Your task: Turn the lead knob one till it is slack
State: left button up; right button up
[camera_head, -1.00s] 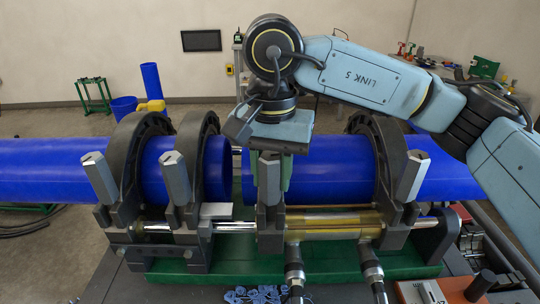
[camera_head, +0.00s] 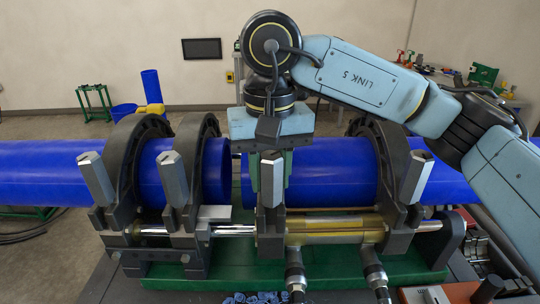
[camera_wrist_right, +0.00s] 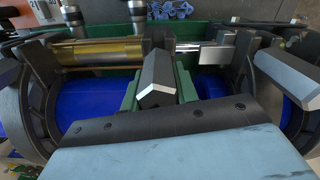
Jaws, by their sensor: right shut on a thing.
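Several tall grey faceted knobs stand along the front of the pipe clamps. My right gripper (camera_head: 271,192) points down over the knob (camera_head: 270,176) in the middle, with one green finger on each side of it. The gripper is shut on this knob, which stands upright. In the right wrist view the same knob (camera_wrist_right: 157,82) sits between the green fingers. The other knobs (camera_head: 173,178), (camera_head: 97,178) and (camera_head: 416,177) stand free. I cannot tell from the pictures which knob bears the name lead knob one. My left gripper is out of view.
Blue pipes (camera_head: 62,170) and (camera_head: 330,169) lie in dark ring clamps (camera_head: 128,150), with a narrow gap between their ends. Brass cylinder (camera_head: 335,228) and hoses (camera_head: 372,272) are in front, over the green base (camera_head: 220,262). A blue tangle (camera_head: 255,298) lies at the bottom edge.

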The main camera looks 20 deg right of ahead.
aim_at(267, 154)
jog(key=shift+n, duration=0.3)
jog(key=shift+a+n+b, duration=0.1)
jog(key=shift+n+b, duration=0.25)
jog(key=shift+n, duration=1.15)
jog(key=shift+n, duration=0.8)
jog(key=shift+s+n+b, duration=0.2)
jog(key=shift+n+b, duration=0.15)
jog(key=shift+n, duration=0.35)
jog(key=o, duration=2)
jog(key=shift+a+f, duration=0.1)
jog(key=shift+f, duration=0.05)
jog(key=shift+o, duration=0.2)
notch_tip(267, 154, up, 6)
jog(key=p, duration=0.4)
jog(key=shift+w+r, duration=0.15)
jog(key=shift+r, duration=0.05)
